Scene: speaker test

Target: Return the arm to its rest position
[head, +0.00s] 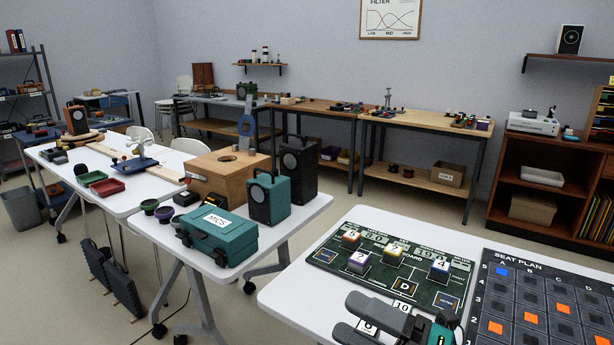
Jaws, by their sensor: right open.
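My right gripper (347,317) is low in the head view, over the front part of the white table at the right. Its two dark fingers point left and stand apart, with a gap between them. The green and dark body of the gripper runs off the bottom edge of the picture, so most of that arm is hidden. My left gripper is not in view.
A green circuit board (325,258) with several numbered cubes lies just beyond the gripper. A dark seat plan board (550,262) lies to the right. A second white table (318,205) holds a teal case (216,236) and speakers. The near table's left corner (285,290) is bare.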

